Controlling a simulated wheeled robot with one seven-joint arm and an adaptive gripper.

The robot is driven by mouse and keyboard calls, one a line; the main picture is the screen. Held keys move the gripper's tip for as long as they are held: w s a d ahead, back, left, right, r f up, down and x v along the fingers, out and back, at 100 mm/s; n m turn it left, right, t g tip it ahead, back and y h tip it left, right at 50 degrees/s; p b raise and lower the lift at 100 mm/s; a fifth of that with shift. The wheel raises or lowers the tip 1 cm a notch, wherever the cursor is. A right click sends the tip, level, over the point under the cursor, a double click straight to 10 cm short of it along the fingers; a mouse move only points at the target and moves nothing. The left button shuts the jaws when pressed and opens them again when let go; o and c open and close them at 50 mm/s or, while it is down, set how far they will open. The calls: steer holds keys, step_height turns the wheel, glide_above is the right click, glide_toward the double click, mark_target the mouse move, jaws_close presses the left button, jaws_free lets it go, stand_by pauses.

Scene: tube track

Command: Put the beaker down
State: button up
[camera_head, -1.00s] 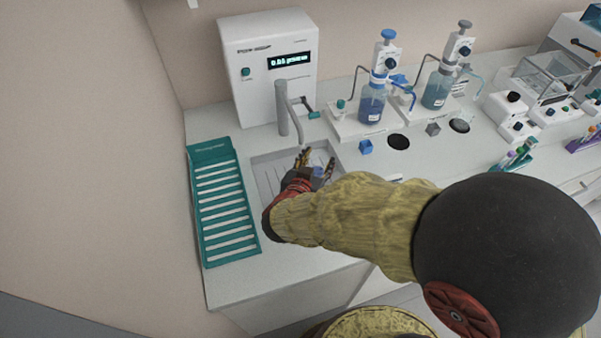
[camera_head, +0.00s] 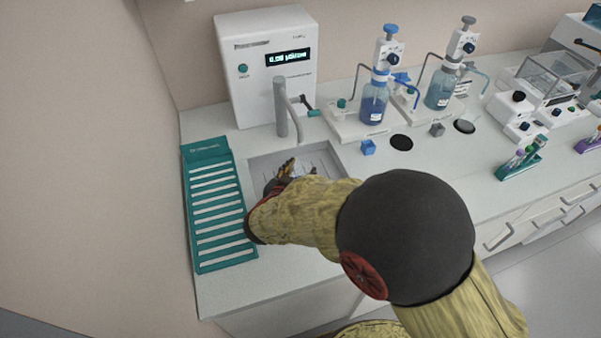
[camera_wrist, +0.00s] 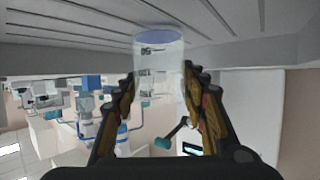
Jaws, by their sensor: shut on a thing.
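A clear beaker (camera_wrist: 159,58) with a blue-tinted end shows in the wrist view between the two fingers. My gripper (camera_wrist: 160,80) is shut on its sides. In the head view my gripper (camera_head: 290,168) is over the sink (camera_head: 258,172), in front of the tap (camera_head: 282,108). My arm hides the near part of the sink. The beaker is small and mostly covered by my fingers there. In the wrist view the ribbed sink floor lies beyond the beaker's blue end. I cannot tell whether they touch.
A teal drain rack (camera_head: 218,260) lies left of the sink. A white water unit (camera_head: 265,85) stands behind. Dispenser bottles (camera_head: 374,102), a blue cube (camera_head: 368,147) and a teal tube rack (camera_head: 521,160) stand to the right. Bare counter (camera_head: 225,290) lies in front of the rack.

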steer(key=shift+f, duration=0.1)
steer(key=o, duration=1)
